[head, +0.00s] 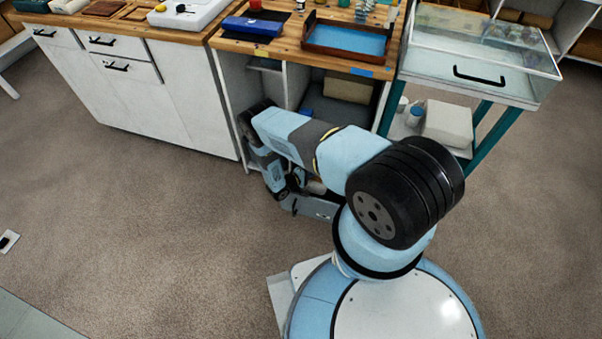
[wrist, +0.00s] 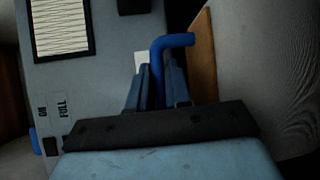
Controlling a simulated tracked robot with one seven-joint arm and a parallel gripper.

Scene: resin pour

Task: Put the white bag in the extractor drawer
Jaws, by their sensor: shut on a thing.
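In the wrist view, my gripper (wrist: 156,88) is shut on a blue bent handle (wrist: 174,42), which stands between its two fingers. The handle is in front of a grey panel (wrist: 100,75) with a louvred vent (wrist: 60,25) and the labels ON and FULL, apparently the extractor. In the head view, a low grey box (head: 316,207), likely the extractor, is on the floor beside the bench, partly hidden by my arm. My fingers cannot be made out there. I cannot identify the white bag with certainty; a pale, soft-edged block (head: 448,123) lies on the cart's lower shelf.
A wooden-topped bench (head: 285,45) carries a blue-lined tray (head: 345,40) and a blue case (head: 252,26). White cabinets (head: 130,90) stand at left. A glass-topped cart (head: 480,60) stands at right. In the wrist view, a brown board (wrist: 203,60) is close right of the handle. Open carpet (head: 130,230) lies at left.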

